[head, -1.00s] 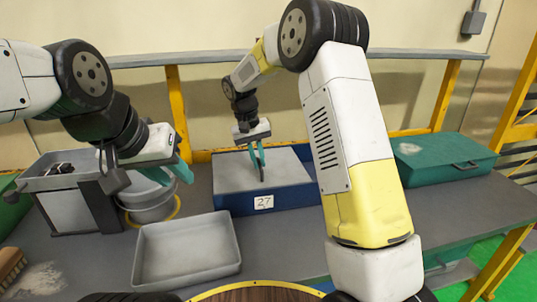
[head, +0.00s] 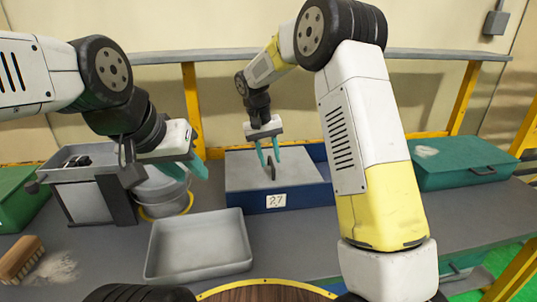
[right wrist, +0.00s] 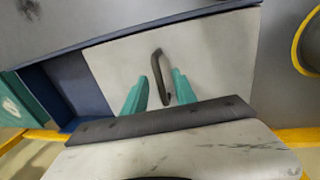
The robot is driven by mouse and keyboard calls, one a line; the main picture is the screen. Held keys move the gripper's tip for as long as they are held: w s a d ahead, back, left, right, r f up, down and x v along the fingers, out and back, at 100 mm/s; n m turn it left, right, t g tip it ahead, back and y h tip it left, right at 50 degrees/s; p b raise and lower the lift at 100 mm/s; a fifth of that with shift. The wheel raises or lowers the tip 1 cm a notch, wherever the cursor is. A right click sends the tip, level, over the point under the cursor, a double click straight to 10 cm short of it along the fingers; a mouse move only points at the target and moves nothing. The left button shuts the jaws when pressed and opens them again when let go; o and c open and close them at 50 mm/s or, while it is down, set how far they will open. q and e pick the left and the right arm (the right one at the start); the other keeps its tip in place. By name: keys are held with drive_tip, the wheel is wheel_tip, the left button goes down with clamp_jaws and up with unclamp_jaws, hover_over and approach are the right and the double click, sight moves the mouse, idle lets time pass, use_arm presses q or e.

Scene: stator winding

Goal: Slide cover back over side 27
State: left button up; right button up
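The blue box with the "27" label (head: 276,200) stands on the bench, its pale grey cover (head: 245,172) lying flat on top. The cover has a dark upright handle (right wrist: 155,68). A strip of blue interior (right wrist: 78,88) shows uncovered beside the cover, at the box's right in the head view. My right gripper (head: 271,158) is over the cover with its teal fingers apart. In the right wrist view the handle stands between the fingertips, close to one finger, with a gap to the other. My left gripper (head: 197,165) hangs empty left of the box; its finger opening is unclear.
A grey open tray (head: 198,246) is in front of the box. A round grey pot (head: 165,192) and a grey bin (head: 80,208) stand left. A green case (head: 462,165) is on the right. A brush (head: 21,258) lies at front left.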

wheel_tip(320, 180, up, 7)
drive_tip(key=a, duration=0.1)
drive_tip(key=shift+a, duration=0.25)
drive_tip(key=shift+s, duration=0.1)
drive_tip(key=s+d+r+t+y, duration=0.3)
drive_tip(key=s+d+r, duration=0.7)
drive_tip(key=s, duration=0.4)
drive_tip(key=s+d+f+t, duration=0.1)
drive_tip(key=s+d, duration=0.1)
drive_tip(key=s, duration=0.5)
drive_tip(key=s+d+f+m+t+y, duration=0.1)
drive_tip(key=s+d+t, duration=0.1)
drive_tip(key=s, duration=0.6)
drive_tip(key=shift+f, duration=0.25)
drive_tip(key=shift+s, duration=0.1)
